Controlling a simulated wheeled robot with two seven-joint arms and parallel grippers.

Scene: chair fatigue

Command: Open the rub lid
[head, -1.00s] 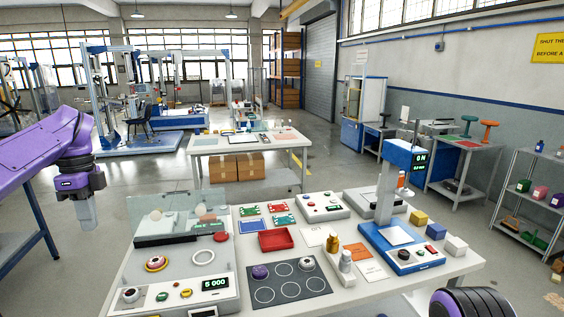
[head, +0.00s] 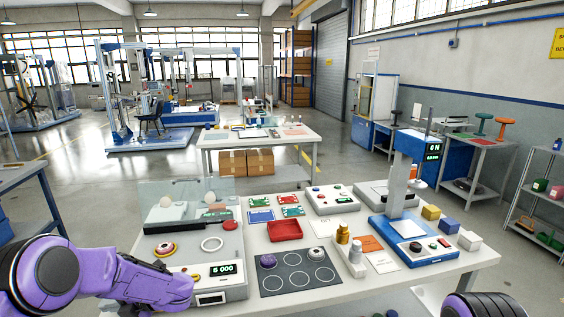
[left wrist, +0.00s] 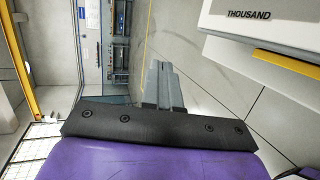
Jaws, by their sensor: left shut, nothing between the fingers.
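The rub tester, a white machine (head: 236,286) with a "5 000" display, stands at the table's left end. A clear panel (head: 222,187), which looks like its lid, rises at its back; I cannot tell how far it is open. My left arm comes in low at the left, in front of the machine, and hides part of its front. The left gripper's fingers (left wrist: 163,85) show shut and empty in the left wrist view, apart from a white body (left wrist: 262,22) marked "THOUSAND". In the head view the fingertips are not clear. My right gripper is out of view.
A dark mat with circles (head: 297,284), a red tray (head: 284,231) and a blue stand (head: 411,229) are on the white table right of the machine. A second table (head: 262,138) stands behind. A yellow strip (left wrist: 287,68) shows in the wrist view.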

